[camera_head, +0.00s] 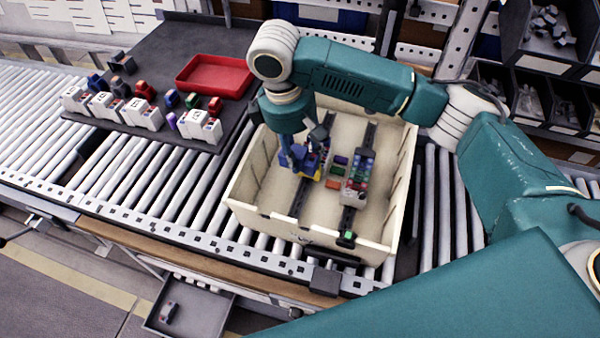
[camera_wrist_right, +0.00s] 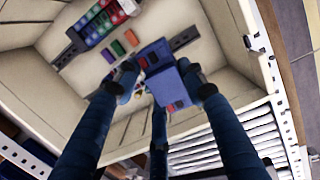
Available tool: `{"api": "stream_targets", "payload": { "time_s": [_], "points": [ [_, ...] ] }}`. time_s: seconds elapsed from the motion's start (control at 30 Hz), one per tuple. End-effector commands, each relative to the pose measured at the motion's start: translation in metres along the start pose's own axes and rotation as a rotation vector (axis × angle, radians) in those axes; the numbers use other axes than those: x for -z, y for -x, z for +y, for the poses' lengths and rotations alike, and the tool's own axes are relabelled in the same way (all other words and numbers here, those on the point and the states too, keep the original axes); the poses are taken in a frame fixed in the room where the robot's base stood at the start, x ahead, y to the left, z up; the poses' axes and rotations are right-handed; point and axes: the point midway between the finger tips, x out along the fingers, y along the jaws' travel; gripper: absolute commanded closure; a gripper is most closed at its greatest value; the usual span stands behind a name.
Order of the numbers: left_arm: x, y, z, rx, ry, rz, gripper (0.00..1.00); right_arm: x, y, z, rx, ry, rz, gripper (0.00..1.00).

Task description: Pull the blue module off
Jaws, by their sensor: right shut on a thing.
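In the head view, my right gripper (camera_head: 304,158) reaches down into the cream crate (camera_head: 262,216) and partly covers the blue module (camera_head: 311,166). A dark rail (camera_head: 297,204) runs beneath the module; it also shows in the wrist view (camera_wrist_right: 186,40). I cannot tell whether the module still touches the rail. My left gripper is not in view.
A second rail with several coloured modules (camera_head: 357,176) lies to the right in the crate. A red tray (camera_head: 215,77) and several white modules (camera_head: 140,113) stand on the dark board at left.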

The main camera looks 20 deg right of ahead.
Motion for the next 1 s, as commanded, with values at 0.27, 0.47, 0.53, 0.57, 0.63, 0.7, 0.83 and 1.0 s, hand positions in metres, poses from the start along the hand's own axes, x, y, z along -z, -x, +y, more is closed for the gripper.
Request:
{"api": "stream_targets", "payload": {
  "time_s": [0.27, 0.47, 0.53, 0.57, 0.63, 0.7, 0.83, 1.0],
  "points": [
    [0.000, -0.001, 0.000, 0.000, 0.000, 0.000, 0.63, -0.003, 0.035, 0.004, 0.001, 0.001, 0.001, 1.00],
    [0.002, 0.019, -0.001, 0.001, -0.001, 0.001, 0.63, -0.006, 0.055, 0.005, 0.001, 0.002, -0.001, 1.00],
    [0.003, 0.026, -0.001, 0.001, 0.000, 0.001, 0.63, -0.006, 0.061, 0.005, 0.001, 0.002, 0.000, 1.00],
    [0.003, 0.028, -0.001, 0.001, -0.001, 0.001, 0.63, -0.006, 0.063, 0.005, 0.001, 0.001, 0.000, 1.00],
    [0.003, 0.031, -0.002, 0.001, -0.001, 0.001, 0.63, -0.006, 0.064, 0.005, 0.001, 0.001, 0.000, 1.00],
    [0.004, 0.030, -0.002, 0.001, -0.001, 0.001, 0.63, -0.006, 0.064, 0.005, 0.000, 0.001, 0.000, 1.00],
    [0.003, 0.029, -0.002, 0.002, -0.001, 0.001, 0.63, -0.006, 0.062, 0.005, 0.000, 0.001, 0.000, 1.00],
    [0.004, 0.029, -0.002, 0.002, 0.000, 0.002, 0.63, -0.006, 0.062, 0.005, 0.001, 0.001, 0.000, 1.00]
  ]
}}
